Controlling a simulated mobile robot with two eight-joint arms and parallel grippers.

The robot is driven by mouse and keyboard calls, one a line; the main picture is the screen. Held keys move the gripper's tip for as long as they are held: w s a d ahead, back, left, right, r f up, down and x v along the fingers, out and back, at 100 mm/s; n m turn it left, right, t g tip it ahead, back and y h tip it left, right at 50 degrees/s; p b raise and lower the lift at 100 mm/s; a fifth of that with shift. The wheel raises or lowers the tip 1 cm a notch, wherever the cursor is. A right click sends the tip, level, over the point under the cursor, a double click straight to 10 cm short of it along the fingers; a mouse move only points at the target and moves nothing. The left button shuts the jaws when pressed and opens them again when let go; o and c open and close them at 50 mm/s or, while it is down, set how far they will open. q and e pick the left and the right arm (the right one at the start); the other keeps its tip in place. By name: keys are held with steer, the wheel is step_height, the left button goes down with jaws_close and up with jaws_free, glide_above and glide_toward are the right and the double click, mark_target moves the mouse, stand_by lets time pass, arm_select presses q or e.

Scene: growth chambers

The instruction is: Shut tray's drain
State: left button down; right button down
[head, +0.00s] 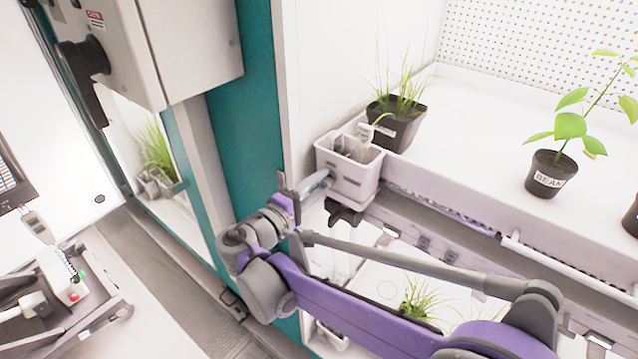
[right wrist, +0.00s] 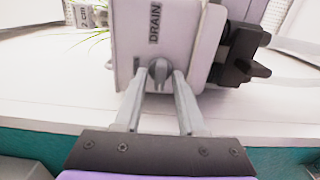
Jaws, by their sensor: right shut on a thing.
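The tray's white drain box (head: 345,176) sits at the left front corner of the white plant shelf. In the right wrist view its face (right wrist: 130,45) bears the upright word DRAIN, with a small grey drain knob (right wrist: 158,73) below it. The knob's ridge looks roughly upright in that view. My right gripper (right wrist: 160,80) is shut on this knob, one finger on each side. In the head view my right gripper (head: 318,184) reaches the box's left side; the knob is hidden there. My left gripper is not in view.
A black valve handle (head: 345,214) sticks out from the box on another face. Potted grass (head: 397,110) stands behind the box, and a pot labelled BEAN (head: 550,173) stands farther right. A teal door post (head: 255,100) is left of my arm. A lower shelf holds more grass (head: 418,297).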

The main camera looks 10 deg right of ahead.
steer(key=c, duration=0.9)
jaws_free()
steer(key=shift+a, duration=0.1)
steer(key=b+v, duration=0.1)
steer(key=v, duration=0.9)
steer(key=shift+s+a, duration=0.25)
steer(key=shift+s, duration=0.05)
